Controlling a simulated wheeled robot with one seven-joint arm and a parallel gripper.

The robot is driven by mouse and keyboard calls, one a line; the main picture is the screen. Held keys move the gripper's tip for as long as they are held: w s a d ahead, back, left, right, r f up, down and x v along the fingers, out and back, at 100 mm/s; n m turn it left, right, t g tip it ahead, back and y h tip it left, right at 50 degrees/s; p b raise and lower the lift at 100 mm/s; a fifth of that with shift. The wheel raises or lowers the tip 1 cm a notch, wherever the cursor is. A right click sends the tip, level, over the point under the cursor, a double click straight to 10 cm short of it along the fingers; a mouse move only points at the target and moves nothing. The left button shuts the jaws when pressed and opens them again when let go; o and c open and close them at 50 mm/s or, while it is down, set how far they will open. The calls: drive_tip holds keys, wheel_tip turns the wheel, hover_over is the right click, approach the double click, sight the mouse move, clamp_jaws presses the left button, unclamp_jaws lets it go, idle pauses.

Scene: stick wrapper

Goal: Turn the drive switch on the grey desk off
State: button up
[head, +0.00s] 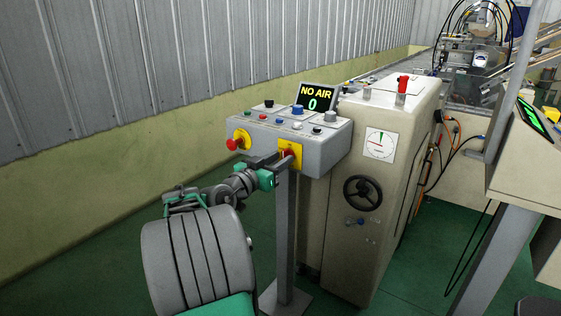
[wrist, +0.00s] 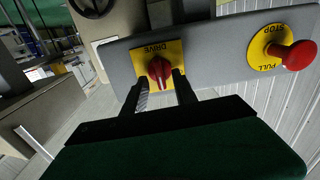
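The grey desk (head: 322,160) is a sloped control box on a post. On its front is the red drive switch (head: 287,154) on a yellow plate, partly hidden by my gripper (head: 277,160) in the head view. In the wrist view, the drive switch (wrist: 159,69) is a red knob on a yellow plate marked DRIVE. My gripper (wrist: 158,82) has its two dark fingers apart, with the tips on either side of the knob. Gaps show between fingers and knob, and I see no clear contact.
A red stop button (head: 236,143) on a yellow plate sits left of the switch; it also shows in the wrist view (wrist: 294,55). A display (head: 315,98) reads NO AIR and 0. A beige machine cabinet (head: 345,228) with a black handwheel (head: 362,192) stands close at right.

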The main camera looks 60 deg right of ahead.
drive_tip(key=shift+d, duration=0.45)
clamp_jaws()
idle(0.3)
